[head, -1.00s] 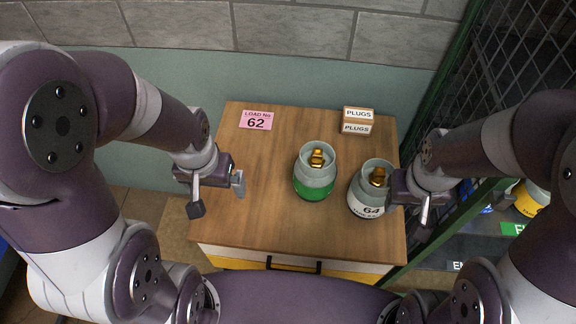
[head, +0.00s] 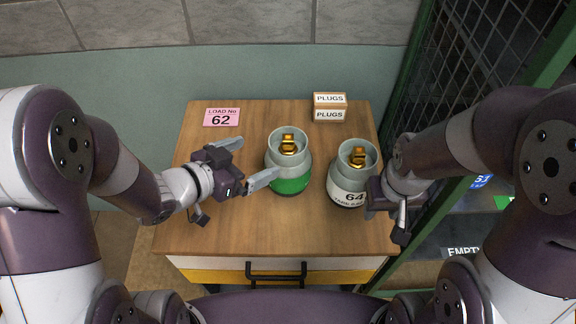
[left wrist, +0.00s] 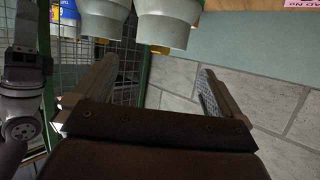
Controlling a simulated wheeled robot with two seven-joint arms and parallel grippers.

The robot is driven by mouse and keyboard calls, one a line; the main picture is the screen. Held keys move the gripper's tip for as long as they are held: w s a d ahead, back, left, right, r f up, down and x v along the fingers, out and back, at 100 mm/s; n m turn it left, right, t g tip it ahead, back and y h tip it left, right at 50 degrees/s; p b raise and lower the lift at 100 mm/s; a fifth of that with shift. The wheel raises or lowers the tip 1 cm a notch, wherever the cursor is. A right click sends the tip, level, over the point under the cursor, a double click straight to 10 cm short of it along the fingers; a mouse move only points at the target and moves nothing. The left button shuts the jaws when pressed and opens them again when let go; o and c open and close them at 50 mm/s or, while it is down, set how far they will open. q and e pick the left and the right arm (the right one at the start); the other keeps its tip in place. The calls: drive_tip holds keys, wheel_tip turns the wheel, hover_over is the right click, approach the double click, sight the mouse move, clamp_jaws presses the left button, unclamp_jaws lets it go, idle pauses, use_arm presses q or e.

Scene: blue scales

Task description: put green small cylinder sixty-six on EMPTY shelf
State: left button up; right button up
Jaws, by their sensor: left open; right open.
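A green-banded grey cylinder (head: 291,184) with a brass valve stands upright on the wooden cabinet; no number is readable on it. My left gripper (head: 245,162) is open just left of it, its fingers pointing toward it, with nothing between them. In the left wrist view, the green-banded cylinder appears to be the right one of two grey bodies (left wrist: 168,22) at the top, beyond the open fingers (left wrist: 155,90). My right gripper (head: 390,207) is open beside the white-banded cylinder 64 (head: 347,185); I cannot tell whether they touch. An EMPTY label (head: 462,252) shows on a shelf at the right.
The wooden cabinet top (head: 225,220) is bare at its front left. A pink LOAD No 62 card (head: 221,117) lies at back left, and two PLUGS boxes (head: 329,108) at back right. A green mesh cage (head: 470,75) with shelves stands at the right, partly hidden by my right arm.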

sight(288, 142)
use_arm(q)
drive_tip(key=x, duration=1.2)
drive_tip(key=shift+w, duration=0.2)
drive_tip(key=shift+s+a, duration=0.1)
drive_tip(key=c, duration=1.6)
drive_tip(key=shift+r, duration=0.2)
drive_tip(key=shift+c, duration=0.6)
